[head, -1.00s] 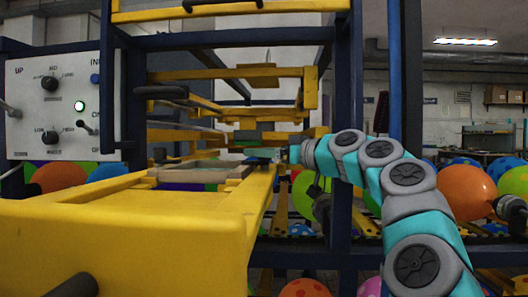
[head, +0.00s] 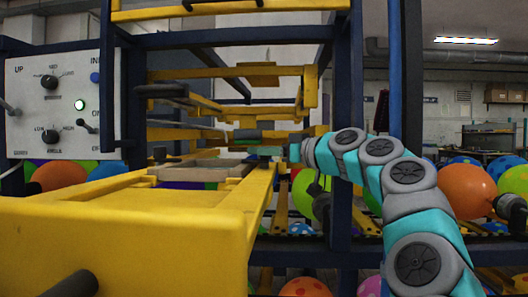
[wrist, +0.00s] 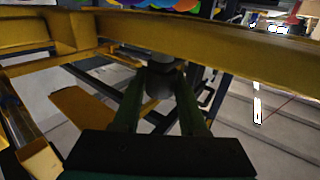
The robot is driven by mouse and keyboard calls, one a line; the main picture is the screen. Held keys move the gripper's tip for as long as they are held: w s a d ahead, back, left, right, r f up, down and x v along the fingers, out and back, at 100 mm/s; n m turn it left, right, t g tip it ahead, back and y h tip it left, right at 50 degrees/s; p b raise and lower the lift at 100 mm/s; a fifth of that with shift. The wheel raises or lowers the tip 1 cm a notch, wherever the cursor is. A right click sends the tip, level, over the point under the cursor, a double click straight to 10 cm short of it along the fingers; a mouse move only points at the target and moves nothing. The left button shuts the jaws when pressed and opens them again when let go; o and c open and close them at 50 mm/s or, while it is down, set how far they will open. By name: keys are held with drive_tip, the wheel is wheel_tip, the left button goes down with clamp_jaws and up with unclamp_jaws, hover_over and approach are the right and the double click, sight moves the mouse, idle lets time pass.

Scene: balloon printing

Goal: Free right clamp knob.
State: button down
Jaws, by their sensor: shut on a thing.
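The right clamp knob (wrist: 160,82) is a dark grey cylinder in the wrist view, just below a yellow beam. My gripper (wrist: 158,88) has its two dark green fingers on either side of the knob and is shut on it. In the head view my gripper (head: 266,151) is at the far right end of the yellow frame (head: 120,215). The knob cannot be made out clearly there, since the gripper covers it. Another dark knob (head: 160,154) stands at the frame's far left.
A white control panel (head: 62,105) with knobs and a lit green button is at the left. Yellow bars (head: 232,73) and a dark blue post (head: 340,130) stand close around my arm. Balloons (head: 466,191) lie at the right and below.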

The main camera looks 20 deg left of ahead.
drive_tip(key=shift+d+f+m+t+b, duration=0.15)
drive_tip(key=shift+m+t+b, duration=0.2)
drive_tip(key=shift+b, duration=0.45)
drive_tip(key=shift+f+t+h+b, duration=0.1)
drive_tip(key=shift+t+h+b, duration=0.25)
drive_tip(key=shift+b, duration=0.1)
drive_tip(key=shift+m+t+h+b, duration=0.65)
drive_tip(key=shift+m+t+b, duration=0.3)
drive_tip(key=shift+t+b, duration=0.25)
drive_tip(key=shift+r+m+t+h, duration=0.3)
drive_tip(key=shift+m+t+h, duration=0.6)
drive_tip(key=shift+t, duration=0.2)
drive_tip(key=shift+m+t+h+p, duration=1.1)
drive_tip(key=shift+t+h, duration=0.1)
drive_tip(key=shift+h, duration=0.1)
drive_tip(key=shift+m+t+h+p, duration=0.3)
drive_tip(key=shift+m+h+p, duration=0.1)
drive_tip(key=shift+m+h, duration=0.1)
drive_tip(key=shift+c, duration=2.2)
unclamp_jaws()
